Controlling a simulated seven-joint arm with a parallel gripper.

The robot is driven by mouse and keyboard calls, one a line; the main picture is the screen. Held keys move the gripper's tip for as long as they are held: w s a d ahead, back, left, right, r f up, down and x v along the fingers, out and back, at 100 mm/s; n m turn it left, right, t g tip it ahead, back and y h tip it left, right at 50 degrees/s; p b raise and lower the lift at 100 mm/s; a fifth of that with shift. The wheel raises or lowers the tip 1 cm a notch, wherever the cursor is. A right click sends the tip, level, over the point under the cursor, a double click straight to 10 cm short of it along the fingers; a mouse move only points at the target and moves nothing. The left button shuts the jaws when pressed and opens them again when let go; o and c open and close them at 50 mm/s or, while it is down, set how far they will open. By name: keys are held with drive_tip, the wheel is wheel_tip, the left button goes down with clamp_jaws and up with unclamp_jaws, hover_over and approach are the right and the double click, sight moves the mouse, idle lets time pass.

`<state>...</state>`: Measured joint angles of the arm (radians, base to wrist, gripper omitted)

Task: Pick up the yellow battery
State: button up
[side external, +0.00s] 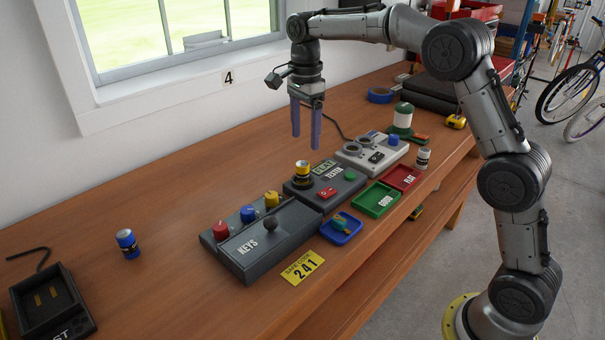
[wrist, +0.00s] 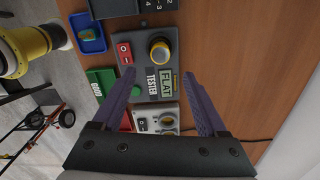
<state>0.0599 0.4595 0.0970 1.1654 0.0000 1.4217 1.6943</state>
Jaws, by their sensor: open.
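The yellow battery (side external: 302,174) stands upright on the dark grey tester box, with a pale top and a dark band. In the wrist view the yellow battery (wrist: 160,51) shows end-on as a round yellow shape, beside the display reading FLAT. My gripper (side external: 305,141) is open and empty, its purple fingers pointing down above the tester. In the wrist view my gripper (wrist: 158,72) has its two fingers spread apart, with the battery a little beyond the gap between the tips. The tester (side external: 326,188) also has a red switch and a green button.
A KEYS box (side external: 262,240) with coloured knobs lies left of the tester, and a grey device (side external: 371,153) lies right. Green (side external: 376,199) and red (side external: 401,178) trays and a blue dish (side external: 341,229) sit in front. A blue battery (side external: 128,243) stands far left; another battery (side external: 423,158) stands right.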

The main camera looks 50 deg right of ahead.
sight(303, 163)
drive_tip(key=f, duration=0.8)
drive_tip(key=shift+a+f, duration=0.35)
drive_tip(key=shift+f, duration=0.05)
drive_tip(key=shift+r, duration=0.1)
clamp_jaws()
